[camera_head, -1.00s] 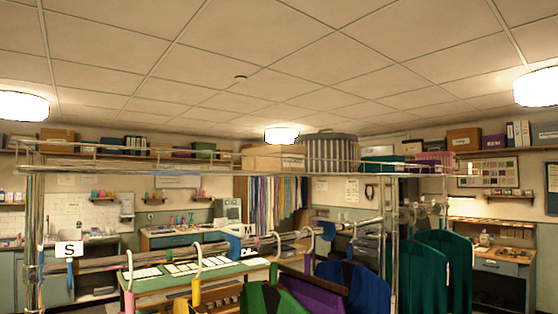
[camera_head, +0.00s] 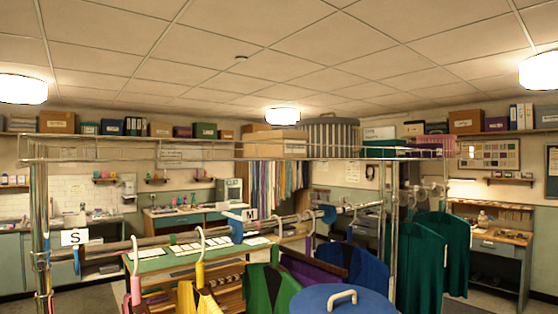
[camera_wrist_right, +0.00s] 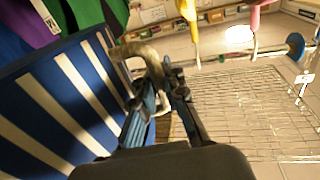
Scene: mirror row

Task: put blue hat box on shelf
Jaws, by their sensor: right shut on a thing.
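The blue hat box shows at the bottom of the head view as a round blue lid (camera_head: 322,298) with a pale arched handle on top. In the right wrist view its blue-and-white striped side (camera_wrist_right: 60,100) fills the left. My right gripper (camera_wrist_right: 162,85) is shut on the box's curved handle there. The wire shelf (camera_head: 205,148) runs above the clothes rail in the head view. The box's lid is lower in the picture than the shelf. My left gripper is not in view.
On the shelf, a cardboard box (camera_head: 275,144), a grey ribbed container (camera_head: 330,133) and green boxes (camera_head: 385,148) stand at the middle and right; its left part looks bare. Hanging clothes (camera_head: 350,265) are close behind the hat box. A size marker (camera_head: 74,237) is on the rail's left.

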